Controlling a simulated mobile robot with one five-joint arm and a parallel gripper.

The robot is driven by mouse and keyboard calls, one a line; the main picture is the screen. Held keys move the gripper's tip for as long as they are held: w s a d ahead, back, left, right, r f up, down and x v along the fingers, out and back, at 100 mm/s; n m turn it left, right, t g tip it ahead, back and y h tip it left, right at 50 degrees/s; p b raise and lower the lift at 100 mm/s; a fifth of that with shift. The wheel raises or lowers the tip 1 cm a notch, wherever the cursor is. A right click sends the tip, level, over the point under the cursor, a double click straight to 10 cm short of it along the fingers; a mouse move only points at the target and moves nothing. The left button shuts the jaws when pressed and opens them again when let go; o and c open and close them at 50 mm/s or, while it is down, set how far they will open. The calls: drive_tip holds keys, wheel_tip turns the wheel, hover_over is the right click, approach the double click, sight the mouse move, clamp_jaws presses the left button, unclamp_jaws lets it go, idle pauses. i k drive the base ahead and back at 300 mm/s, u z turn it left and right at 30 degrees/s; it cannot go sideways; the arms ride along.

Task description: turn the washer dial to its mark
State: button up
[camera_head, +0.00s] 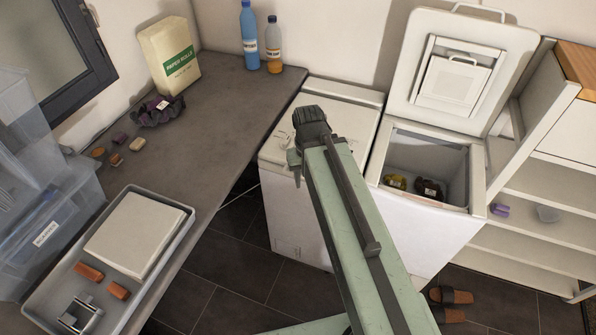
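Two white top-loading machines stand side by side. The left one (350,92) has its lid closed, and the right one (436,231) has its lid (409,75) raised. Dark and yellowish items (430,188) lie in the open machine's tub. I cannot tell from this view which machine is the washer. The dark end of my arm, with my gripper (311,122), is over the left machine's top. Its fingers cannot be made out.
Clear bins (45,225) stand at far left. Shelves (545,190) are at right. Slippers (450,296) lie on dark floor tiles.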

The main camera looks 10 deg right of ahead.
sight(287, 143)
drive_tip(key=u, duration=2.3)
drive_tip(key=k, duration=1.35)
drive_tip(key=z, duration=0.45)
drive_tip(key=i, duration=1.5)
drive_tip(key=u, duration=0.05)
